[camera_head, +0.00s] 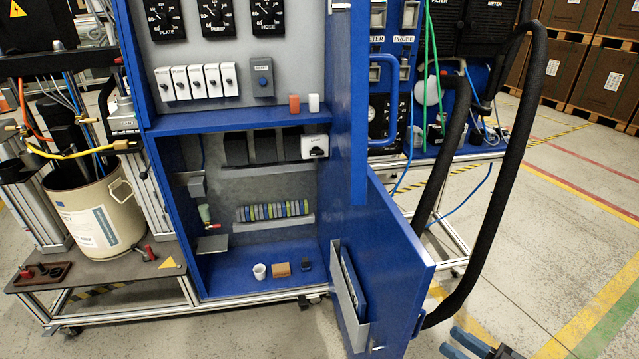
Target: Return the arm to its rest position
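My gripper (449,340) shows at the bottom edge, right of centre, cut off by the frame. Its two blue fingers point left with a gap between them, and nothing shows between them. It is over the floor, to the right of the open blue cabinet door (402,262) and apart from it in the picture. The rest of my arm is mostly out of view.
The blue cabinet (255,285) stands open, with a white cup (259,271) and small items on its bottom shelf. A drum (95,212) stands at left. Floor (560,240) at right is clear.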

